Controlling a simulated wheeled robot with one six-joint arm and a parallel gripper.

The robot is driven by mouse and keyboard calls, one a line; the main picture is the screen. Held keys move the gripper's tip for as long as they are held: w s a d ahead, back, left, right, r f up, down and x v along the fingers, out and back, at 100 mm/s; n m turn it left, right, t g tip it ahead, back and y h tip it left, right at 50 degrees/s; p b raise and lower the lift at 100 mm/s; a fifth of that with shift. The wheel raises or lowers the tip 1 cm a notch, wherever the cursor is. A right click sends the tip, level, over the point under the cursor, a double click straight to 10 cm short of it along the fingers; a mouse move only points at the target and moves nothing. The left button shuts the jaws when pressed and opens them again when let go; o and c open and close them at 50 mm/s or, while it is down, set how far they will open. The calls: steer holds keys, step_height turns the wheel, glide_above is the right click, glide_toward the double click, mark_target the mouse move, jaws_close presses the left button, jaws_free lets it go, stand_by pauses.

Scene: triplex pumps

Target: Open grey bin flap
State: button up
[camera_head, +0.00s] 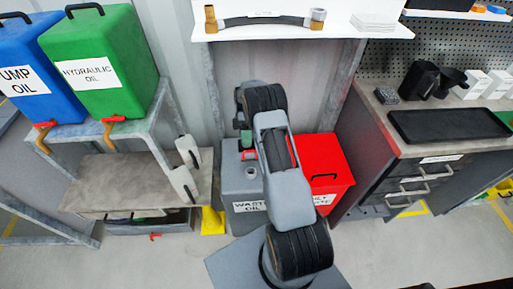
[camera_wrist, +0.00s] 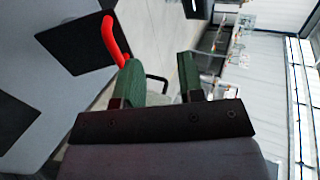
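The grey bin (camera_head: 232,185), labelled as waste oil, stands on the floor in the middle of the head view, partly hidden by my arm. In the wrist view its grey top (camera_wrist: 75,100) fills the left side, with a dark square flap (camera_wrist: 75,45) and a curved red handle (camera_wrist: 113,38). My gripper (camera_wrist: 160,75) is open, with its two green fingers apart and no handle between them. The red handle lies outside the left finger, by its tip; I cannot tell if they touch. In the head view my gripper (camera_head: 246,142) is over the bin's top, small and partly hidden.
A red bin (camera_head: 328,170) stands close on the right of the grey bin. A bench with a black tray (camera_head: 436,124) is at right. A shelf stand (camera_head: 125,180) with blue (camera_head: 35,75) and green (camera_head: 105,60) oil containers is at left. A white shelf (camera_head: 265,30) is above.

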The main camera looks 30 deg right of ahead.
steer(key=s+a+r, duration=0.2)
steer(key=s+r, duration=0.6)
steer(key=s, duration=0.4)
steer(key=shift+s+a+r+p, duration=0.3)
steer(key=shift+s, duration=0.1)
